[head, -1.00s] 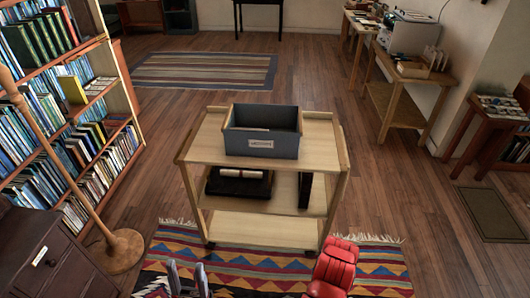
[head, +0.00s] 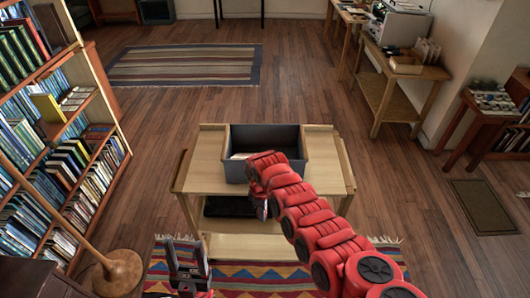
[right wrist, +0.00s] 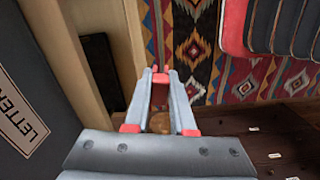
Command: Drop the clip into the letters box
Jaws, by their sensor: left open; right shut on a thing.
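The letters box (head: 238,172) is a dark grey open bin on top of the wooden cart. Its front label reads "LETTER" in the right wrist view (right wrist: 20,115), cut off by the edge. My right gripper (right wrist: 160,76) is shut on a small red piece, which seems to be the clip (right wrist: 160,79), between its fingertips. In the head view my right arm hides part of the box, and the clip cannot be made out. The right gripper is outside the box, close to its labelled front wall. My left gripper (head: 187,262) is open and empty over the rug.
The cart's top (head: 205,160) is bare on both sides of the box. A dark object (head: 230,206) sits on its middle shelf. A bookshelf (head: 75,150) and a floor lamp base (head: 118,272) stand at left. Side tables (head: 400,75) line the right wall.

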